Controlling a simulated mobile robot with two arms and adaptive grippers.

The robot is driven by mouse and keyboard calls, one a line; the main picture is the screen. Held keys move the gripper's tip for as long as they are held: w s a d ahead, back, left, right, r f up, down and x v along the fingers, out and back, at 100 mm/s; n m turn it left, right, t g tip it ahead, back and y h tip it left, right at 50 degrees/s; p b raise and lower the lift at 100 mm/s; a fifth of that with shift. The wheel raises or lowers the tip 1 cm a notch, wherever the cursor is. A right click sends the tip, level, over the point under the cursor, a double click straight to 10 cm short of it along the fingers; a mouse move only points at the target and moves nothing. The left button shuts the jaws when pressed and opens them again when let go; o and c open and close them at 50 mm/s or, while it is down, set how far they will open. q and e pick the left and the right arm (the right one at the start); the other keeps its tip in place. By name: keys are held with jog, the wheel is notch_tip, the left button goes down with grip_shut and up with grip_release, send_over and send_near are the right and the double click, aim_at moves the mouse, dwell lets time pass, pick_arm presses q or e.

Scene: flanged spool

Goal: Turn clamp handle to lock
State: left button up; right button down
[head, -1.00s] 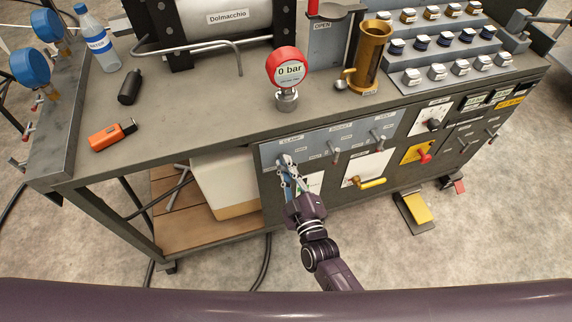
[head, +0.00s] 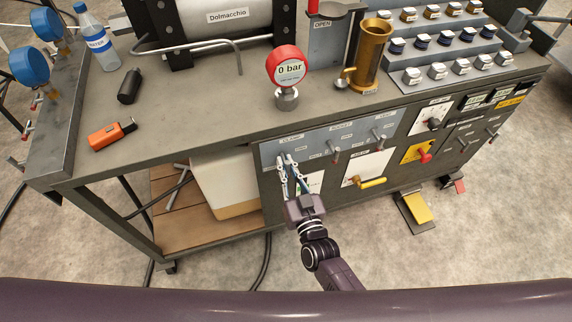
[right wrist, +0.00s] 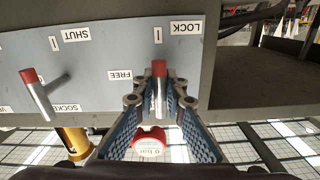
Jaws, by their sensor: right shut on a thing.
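The clamp handle (right wrist: 158,92) is a small metal lever with a red tip, on the grey panel under the "CLAMP" label. In the right wrist view it stands between the blue-padded fingers of my right gripper (right wrist: 160,100), close to the LOCK label (right wrist: 185,27) and the FREE label (right wrist: 120,75). My right gripper (head: 286,162) reaches up to the left part of the panel (head: 310,148) in the head view and is shut on the handle. Its fingers hide the handle there. My left gripper is not in view.
Two more levers, one of them the socket lever (head: 335,155), sit to the right on the panel. A yellow handle (head: 370,182) and a red knob (head: 425,157) are further right. The gauge (head: 289,70) on the bench reads 0 bar. Pedals (head: 417,208) stand on the floor.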

jog(key=shift+r+m, duration=0.15)
jog(key=shift+m, duration=0.55)
